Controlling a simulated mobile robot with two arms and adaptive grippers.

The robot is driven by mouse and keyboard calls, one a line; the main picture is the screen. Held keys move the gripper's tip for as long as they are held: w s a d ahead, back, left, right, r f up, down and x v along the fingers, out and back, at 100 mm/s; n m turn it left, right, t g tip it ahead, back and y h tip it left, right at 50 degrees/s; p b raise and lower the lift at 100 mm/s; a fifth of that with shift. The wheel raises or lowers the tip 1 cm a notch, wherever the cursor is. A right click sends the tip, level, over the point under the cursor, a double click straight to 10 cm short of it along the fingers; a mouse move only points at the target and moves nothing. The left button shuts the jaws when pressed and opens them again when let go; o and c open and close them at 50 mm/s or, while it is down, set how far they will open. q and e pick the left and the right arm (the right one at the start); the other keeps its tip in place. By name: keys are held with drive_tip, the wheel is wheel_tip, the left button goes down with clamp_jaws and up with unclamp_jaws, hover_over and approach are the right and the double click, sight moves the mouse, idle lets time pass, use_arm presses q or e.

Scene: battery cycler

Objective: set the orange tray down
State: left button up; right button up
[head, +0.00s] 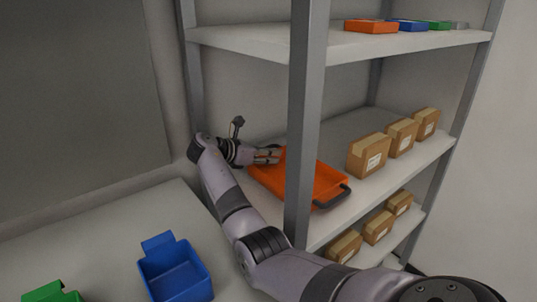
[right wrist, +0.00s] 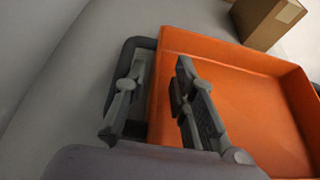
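The orange tray (head: 318,182) is on the middle shelf, partly hidden by the rack's front post. It looks flat on the shelf, with a dark handle (head: 333,196) at its near right end. My right gripper (head: 268,156) is at the tray's far left end. In the right wrist view my right gripper (right wrist: 160,105) has its fingers apart. One finger is over the other dark handle (right wrist: 140,45) and one is over the inside of the orange tray (right wrist: 240,90), with the tray's end wall between them. I see no finger pressing on it. My left gripper is out of view.
Several cardboard boxes (head: 369,155) stand on the middle shelf (head: 350,125) right of the tray, with more below. The rack post (head: 303,120) stands in front of the tray. Small coloured trays (head: 371,26) lie on the top shelf. A blue bin (head: 175,270) stands on the bench at lower left.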

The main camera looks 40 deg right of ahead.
drive_tip(key=shift+a+r, duration=0.1)
drive_tip(key=shift+r, duration=0.2)
drive_tip(key=p+v, duration=1)
drive_tip(key=shift+w+a+r, duration=0.1)
drive_tip(key=shift+a+r, duration=0.1)
drive_tip(key=shift+a, duration=0.6)
